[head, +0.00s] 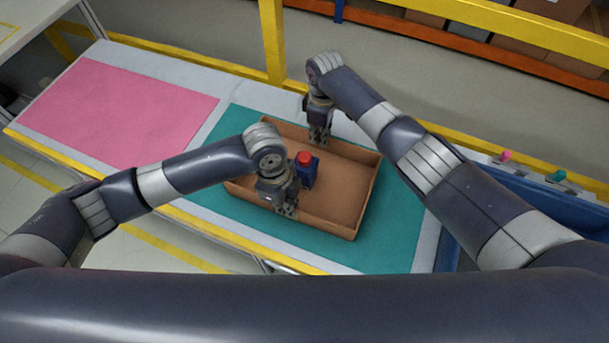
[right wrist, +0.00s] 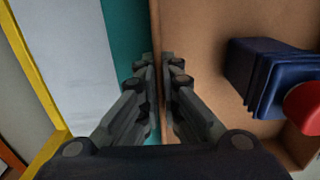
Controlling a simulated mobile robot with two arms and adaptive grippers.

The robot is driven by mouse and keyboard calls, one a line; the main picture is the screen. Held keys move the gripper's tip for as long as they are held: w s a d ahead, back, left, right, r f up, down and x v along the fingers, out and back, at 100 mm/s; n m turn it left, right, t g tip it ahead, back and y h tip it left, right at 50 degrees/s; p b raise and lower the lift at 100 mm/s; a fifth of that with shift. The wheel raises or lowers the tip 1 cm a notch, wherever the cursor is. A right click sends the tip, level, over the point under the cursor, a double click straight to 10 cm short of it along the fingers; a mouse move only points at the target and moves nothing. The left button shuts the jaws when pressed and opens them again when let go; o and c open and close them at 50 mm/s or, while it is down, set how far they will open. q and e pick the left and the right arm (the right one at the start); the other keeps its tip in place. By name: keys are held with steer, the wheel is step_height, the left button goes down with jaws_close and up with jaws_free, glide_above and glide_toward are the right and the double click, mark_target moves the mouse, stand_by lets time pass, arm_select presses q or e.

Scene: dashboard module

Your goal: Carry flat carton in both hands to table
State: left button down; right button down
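The flat carton (head: 338,200) is a shallow, open brown tray over the teal mat (head: 400,235) on the table; I cannot tell whether it touches the mat. My right gripper (head: 319,138) is at its far wall. In the right wrist view my right gripper (right wrist: 159,75) has its fingers close together, one on each side of the carton wall (right wrist: 155,35), shut on it. My left gripper (head: 286,211) is at the near wall, and its finger gap is hidden. A dark blue block with a red button (head: 308,177) sits inside the carton; it also shows in the right wrist view (right wrist: 265,75).
A pink mat (head: 115,115) lies clear on the left part of the table. A yellow post (head: 272,40) and rail stand behind the table. A blue bin (head: 540,205) is at the right, with a pink item (head: 505,156) and a green item (head: 558,175) at its rim.

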arm_select(q)
steer(key=shift+r, duration=0.15)
arm_select(e)
steer(key=shift+r, duration=0.15)
